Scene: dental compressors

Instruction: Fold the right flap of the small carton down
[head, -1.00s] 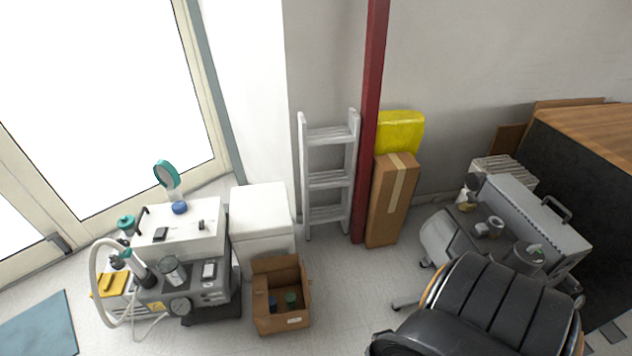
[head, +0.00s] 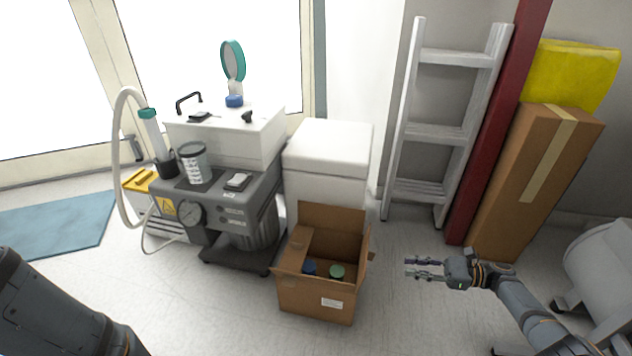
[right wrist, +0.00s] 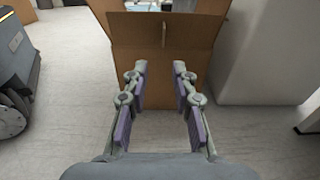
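The small brown carton (head: 315,297) stands open on the floor, with a blue-topped item (head: 309,268) and a green-topped item (head: 337,271) inside. Its back flap (head: 331,219) stands up. Its right flap (head: 371,257) shows only as a narrow piece at the right rim. In the right wrist view, a brown flap (right wrist: 155,32) spreads outward above the carton's side wall (right wrist: 160,85). My right gripper (head: 408,267) is open and empty, to the right of the carton and apart from it. In the right wrist view, its fingers (right wrist: 160,70) point toward that wall. My left gripper is out of view.
The compressor unit (head: 225,215) stands left of the carton and a white box (head: 326,165) behind it. A white ladder (head: 440,125), red post (head: 500,125) and tall carton (head: 540,180) stand at the back right. The floor in front is clear.

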